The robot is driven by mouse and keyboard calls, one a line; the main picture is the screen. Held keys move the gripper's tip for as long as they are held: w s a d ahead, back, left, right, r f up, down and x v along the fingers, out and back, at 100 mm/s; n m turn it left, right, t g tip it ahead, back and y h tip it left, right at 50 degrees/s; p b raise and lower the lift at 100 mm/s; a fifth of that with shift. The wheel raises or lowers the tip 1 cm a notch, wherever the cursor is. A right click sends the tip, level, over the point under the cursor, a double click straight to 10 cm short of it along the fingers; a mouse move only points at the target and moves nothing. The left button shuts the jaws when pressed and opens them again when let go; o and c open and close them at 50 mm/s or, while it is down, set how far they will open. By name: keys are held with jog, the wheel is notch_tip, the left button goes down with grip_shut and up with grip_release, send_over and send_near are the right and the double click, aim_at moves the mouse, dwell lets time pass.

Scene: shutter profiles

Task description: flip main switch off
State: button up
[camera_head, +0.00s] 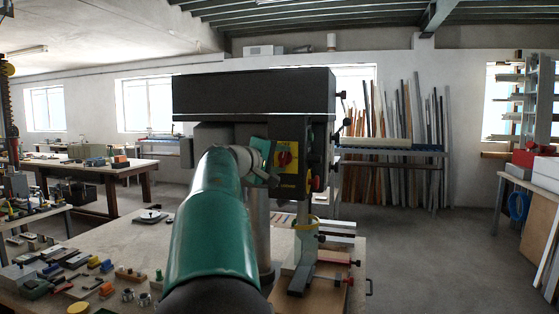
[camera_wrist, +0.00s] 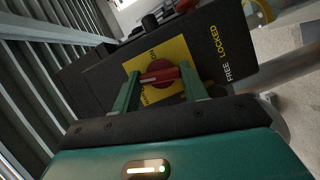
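The main switch is a red rotary knob on a yellow plate, on the side of a dark drill press head (camera_head: 255,95). In the head view the red knob (camera_head: 285,159) faces me, just right of my arm's end. In the wrist view the knob (camera_wrist: 162,78) sits between the two green fingers of my gripper (camera_wrist: 161,82). Its red handle lies across the gap, from near one fingertip to near the other. The fingers are spread apart; whether they touch the handle I cannot tell. "ON" shows on the yellow plate (camera_wrist: 177,55). In the head view my gripper (camera_head: 266,160) is partly hidden by my wrist.
The drill press stands on a workbench (camera_head: 130,235) with small parts at the left. Another red knob (camera_head: 316,183) is low on the press head. Long profiles (camera_head: 405,110) lean at the back wall. Floor at right is clear.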

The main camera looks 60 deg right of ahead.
jog(key=shift+c, duration=1.4)
jog(key=shift+f+n+h, duration=0.1)
jog(key=shift+n+h, duration=0.4)
jog(key=shift+n, duration=0.7)
jog(key=o, duration=1)
jog(key=shift+g, duration=0.3)
jog(key=shift+a, duration=0.15)
jog(key=v, duration=1.3)
jog(key=shift+a, duration=0.3)
